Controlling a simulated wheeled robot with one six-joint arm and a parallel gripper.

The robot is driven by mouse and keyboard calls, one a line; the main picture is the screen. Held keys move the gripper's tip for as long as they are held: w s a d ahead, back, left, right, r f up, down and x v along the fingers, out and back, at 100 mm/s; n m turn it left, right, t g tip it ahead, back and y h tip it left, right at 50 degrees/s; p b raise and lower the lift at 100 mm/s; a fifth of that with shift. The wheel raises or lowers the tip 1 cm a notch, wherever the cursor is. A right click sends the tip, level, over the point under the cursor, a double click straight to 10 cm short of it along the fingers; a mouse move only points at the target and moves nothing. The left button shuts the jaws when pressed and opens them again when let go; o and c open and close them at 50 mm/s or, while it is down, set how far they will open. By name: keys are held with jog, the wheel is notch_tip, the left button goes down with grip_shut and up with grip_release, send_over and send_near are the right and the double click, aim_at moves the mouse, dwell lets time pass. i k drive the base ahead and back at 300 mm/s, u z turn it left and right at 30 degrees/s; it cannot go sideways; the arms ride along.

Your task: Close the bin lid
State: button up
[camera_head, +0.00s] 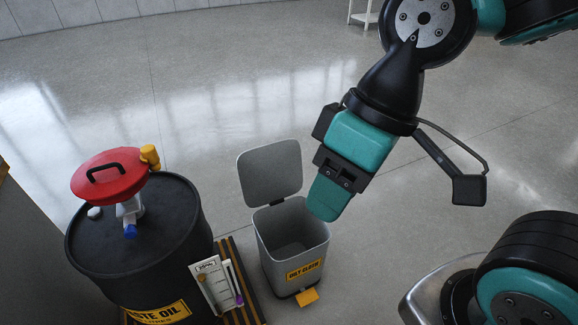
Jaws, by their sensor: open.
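The bin (292,246) is a small grey box labelled "OILY CLOTH" with a yellow pedal (307,297) at its front base. Its grey lid (271,172) stands open, raised upright at the back edge. The bin's inside looks empty from here, though part of it is hidden. My gripper (326,203) points downward at the right of the raised lid and overlaps the bin's right rear corner in the picture. Its teal fingers are seen edge-on and hold nothing visible. The distance between the fingertips and the bin cannot be judged, and no contact with the lid shows.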

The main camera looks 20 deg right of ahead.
aim_at(267, 173)
jog(key=z, duration=1.45)
jog(key=i, duration=3.6)
jog(key=u, duration=1.8)
jog(key=i, duration=2.95)
jog(key=u, duration=2.95)
